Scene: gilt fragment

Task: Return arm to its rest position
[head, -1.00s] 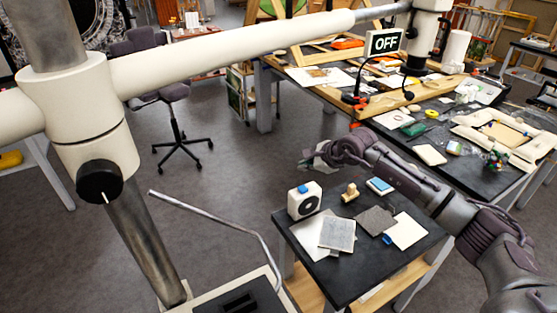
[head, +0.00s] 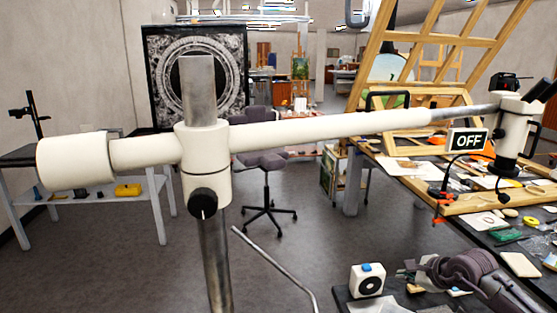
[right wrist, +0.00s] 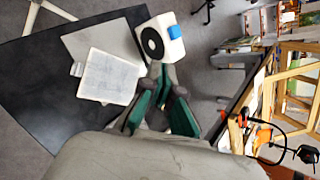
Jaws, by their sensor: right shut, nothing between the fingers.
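My right gripper (head: 408,272) is low at the right in the head view, over the small black table and just right of the white block. In the right wrist view its green-padded fingers (right wrist: 160,92) are shut with nothing held, in front of the block. A long white boom arm (head: 330,130) crosses the head view, clamped to a steel post (head: 215,260) with a black knob (head: 203,203). Its left end is a thick white cylinder (head: 75,161); its right end carries a white head (head: 515,125) over the workbench. My gripper is apart from the boom. My left gripper is out of view.
The white block (head: 367,281) has a blue top and a black disc. A grey panel (right wrist: 110,77) lies on the small black table (right wrist: 35,75). A bent metal rod (head: 275,265) rises in front. Open floor surrounds the chair (head: 265,165).

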